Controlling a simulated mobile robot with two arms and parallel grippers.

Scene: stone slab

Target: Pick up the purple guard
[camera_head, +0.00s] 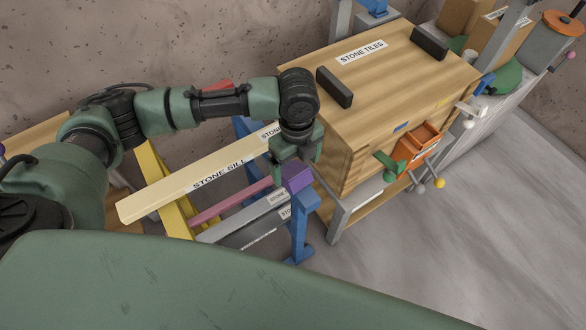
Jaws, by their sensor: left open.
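The purple guard (298,178) is a small purple block beside the blue support of a rack. It is at the right end of a pink-magenta bar (232,201). My left arm reaches in from the left, and its gripper (296,163) points down right at the guard. The gripper is open, with one finger to the left of the guard and the other behind it to the right. The gripper hides the guard's upper edge, and I cannot tell whether the fingers touch it. My right gripper is out of view.
A cream "STONE SILL" beam (180,187) lies left of the gripper. Floor at the right is clear.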

